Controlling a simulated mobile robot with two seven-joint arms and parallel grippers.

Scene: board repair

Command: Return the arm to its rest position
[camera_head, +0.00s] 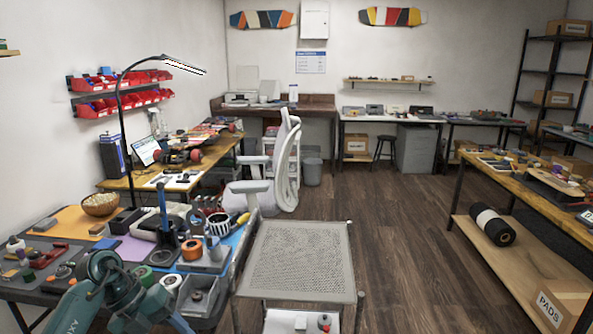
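Part of my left arm (105,268) shows at the lower left, teal and dark, with a rounded joint at its top. Its links run down to the bottom edge of the picture. It stands in front of the cluttered workbench (222,318) and hides some of the bench's near side. My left gripper is not visible. No part of my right arm or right gripper is in view.
A grey perforated cart top (298,258) stands right of the workbench. A white chair (285,165) stands behind it. A black lamp (119,110) rises over the bench. A wooden table (540,205) is at right. The wood floor (400,240) between is clear.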

